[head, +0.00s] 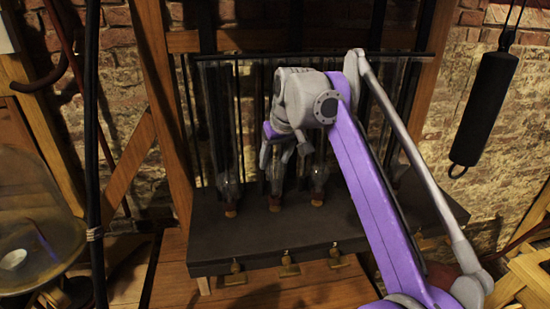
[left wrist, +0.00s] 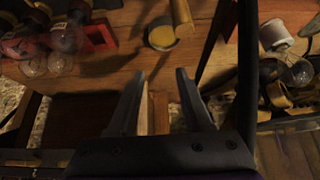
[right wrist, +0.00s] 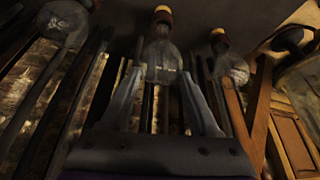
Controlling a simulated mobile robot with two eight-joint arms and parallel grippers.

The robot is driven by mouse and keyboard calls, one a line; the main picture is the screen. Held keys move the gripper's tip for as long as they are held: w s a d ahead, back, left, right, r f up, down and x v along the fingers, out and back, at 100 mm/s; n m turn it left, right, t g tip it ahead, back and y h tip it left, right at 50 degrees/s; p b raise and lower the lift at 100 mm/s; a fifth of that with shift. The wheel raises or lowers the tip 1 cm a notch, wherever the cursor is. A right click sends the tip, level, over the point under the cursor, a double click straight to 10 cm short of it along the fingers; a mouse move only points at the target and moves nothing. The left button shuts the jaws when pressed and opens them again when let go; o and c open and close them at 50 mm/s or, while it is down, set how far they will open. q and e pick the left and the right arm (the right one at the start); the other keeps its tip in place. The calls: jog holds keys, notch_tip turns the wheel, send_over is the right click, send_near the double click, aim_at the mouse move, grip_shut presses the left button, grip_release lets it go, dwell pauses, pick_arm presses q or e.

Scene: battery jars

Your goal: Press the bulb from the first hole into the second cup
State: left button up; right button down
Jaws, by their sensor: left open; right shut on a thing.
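Three clear glass bulbs with reddish-gold bases stand in a row at the dark shelf (head: 330,225): a left bulb (head: 230,192), a middle bulb (head: 276,188) and a right bulb (head: 319,182). My right gripper (head: 284,157) is shut on the middle bulb, fingers pointing down at its glass. In the right wrist view, the middle bulb (right wrist: 161,58) lies between the fingers, its base turned away from them; whether the base is seated in a cup I cannot tell. My left gripper (left wrist: 160,90) is open and empty above a wooden surface.
Brass fittings (head: 289,266) hang along the shelf's front. Dark upright rods stand behind the bulbs. A black cylinder (head: 485,108) hangs at the right. The left wrist view shows a yellow-topped round piece (left wrist: 162,35), a red block (left wrist: 98,36) and glass bulbs (left wrist: 60,62).

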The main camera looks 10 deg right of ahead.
jog(key=shift+w, duration=0.15)
jog(key=shift+f, duration=1.3)
dwell(1.1)
jog(key=shift+c, duration=0.3)
grip_release()
jog(key=shift+r, duration=0.1)
